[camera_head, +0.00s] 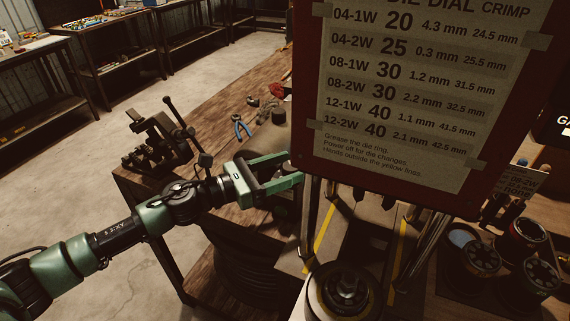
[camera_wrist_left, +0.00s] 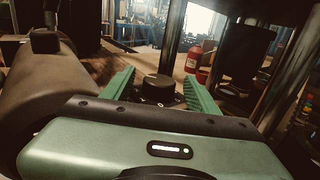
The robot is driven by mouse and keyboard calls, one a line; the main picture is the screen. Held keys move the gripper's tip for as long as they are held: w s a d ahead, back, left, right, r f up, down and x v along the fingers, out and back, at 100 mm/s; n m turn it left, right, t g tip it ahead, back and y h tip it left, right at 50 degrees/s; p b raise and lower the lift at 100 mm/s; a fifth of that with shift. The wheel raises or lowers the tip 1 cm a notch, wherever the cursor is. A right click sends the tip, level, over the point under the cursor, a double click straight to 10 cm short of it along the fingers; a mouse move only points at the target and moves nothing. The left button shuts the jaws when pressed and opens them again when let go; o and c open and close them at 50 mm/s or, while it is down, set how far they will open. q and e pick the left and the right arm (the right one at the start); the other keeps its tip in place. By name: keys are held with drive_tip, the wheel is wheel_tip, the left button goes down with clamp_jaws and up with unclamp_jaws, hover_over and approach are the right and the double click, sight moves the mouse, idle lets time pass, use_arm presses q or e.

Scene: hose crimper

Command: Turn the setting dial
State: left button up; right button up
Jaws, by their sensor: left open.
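My left gripper (camera_head: 292,169) reaches in from the left to the lower left edge of the die dial sign in the head view. Its two green fingers are apart with nothing held between them. In the left wrist view a round dark knob, which looks like the setting dial (camera_wrist_left: 158,88), shows between the spread fingers of the gripper (camera_wrist_left: 159,78). I cannot tell whether the fingers touch it. In the head view I cannot make out the dial near the fingertips and the sign. My right gripper is not in view.
The large die dial sign (camera_head: 400,100) hangs close to the fingertips. A bench (camera_head: 215,115) carries a dark vise-like tool (camera_head: 155,145) and blue pliers (camera_head: 242,127). Round dies (camera_head: 527,240) stand at the right. A red cylinder (camera_wrist_left: 194,56) shows beyond the gripper.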

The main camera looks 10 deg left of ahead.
use_arm(q)
drive_tip(key=shift+a, duration=0.1)
clamp_jaws()
drive_tip(key=shift+s+r+n+t+y+p, duration=0.1)
drive_tip(key=shift+n+t+y+p, duration=0.3)
drive_tip(key=shift+t+p, duration=0.15)
drive_tip(key=n+t+y+p, duration=0.1)
drive_tip(key=y+p, duration=0.1)
drive_tip(key=n+t+y+p, duration=0.2)
drive_tip(key=p, duration=0.1)
drive_tip(key=shift+s+d+r, duration=0.15)
drive_tip(key=shift+d+r, duration=0.05)
drive_tip(key=shift+d, duration=0.15)
drive_tip(key=shift+f+n+t+y+p, duration=0.25)
drive_tip(key=shift+n+t+y+p, duration=0.15)
drive_tip(key=shift+n+y, duration=0.25)
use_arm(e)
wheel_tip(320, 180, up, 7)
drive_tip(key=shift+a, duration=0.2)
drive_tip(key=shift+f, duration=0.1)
